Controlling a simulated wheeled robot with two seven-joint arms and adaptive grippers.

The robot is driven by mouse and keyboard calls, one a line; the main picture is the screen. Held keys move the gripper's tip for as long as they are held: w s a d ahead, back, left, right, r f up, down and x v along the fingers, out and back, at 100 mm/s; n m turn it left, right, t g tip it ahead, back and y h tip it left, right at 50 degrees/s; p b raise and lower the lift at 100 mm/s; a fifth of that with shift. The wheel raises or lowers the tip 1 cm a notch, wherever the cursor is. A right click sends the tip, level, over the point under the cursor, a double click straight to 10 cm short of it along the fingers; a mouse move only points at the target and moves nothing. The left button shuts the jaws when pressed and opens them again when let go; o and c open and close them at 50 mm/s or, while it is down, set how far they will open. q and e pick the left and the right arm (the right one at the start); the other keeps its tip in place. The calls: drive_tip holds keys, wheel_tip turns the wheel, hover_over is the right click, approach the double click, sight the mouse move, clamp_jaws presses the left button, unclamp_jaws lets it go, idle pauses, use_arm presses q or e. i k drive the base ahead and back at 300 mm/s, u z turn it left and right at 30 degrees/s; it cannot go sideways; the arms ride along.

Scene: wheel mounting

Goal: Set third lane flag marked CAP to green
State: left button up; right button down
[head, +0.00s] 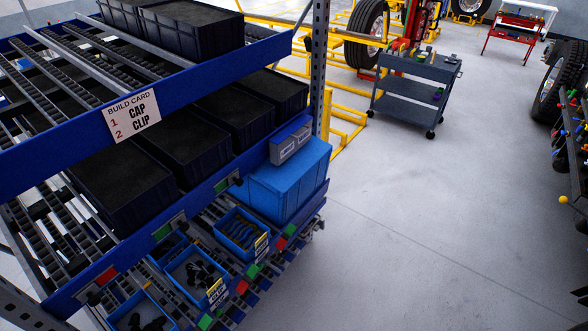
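A blue flow rack fills the left of the head view, with small flags along its front beams. On the middle beam (135,248) I see a red flag (107,275), a green flag (162,231) and another green flag (221,185). Along the lower edge, red and green flags sit in pairs, including a red one (241,287) beside a green one (252,272), and a red one (281,243) beside a green one (290,230). The small lane labels (216,292) are too small to read surely, so I cannot tell which flag is marked CAP. Neither gripper shows.
Small blue bins (242,232) hold dark parts on the lower level. A large blue box (290,180) stands at the rack's right end.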

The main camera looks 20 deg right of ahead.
sight(89, 295)
drive_tip(key=u, duration=0.7)
drive_tip(key=k, duration=0.4)
drive_tip(key=u, duration=0.35)
drive_tip(key=i, duration=0.5)
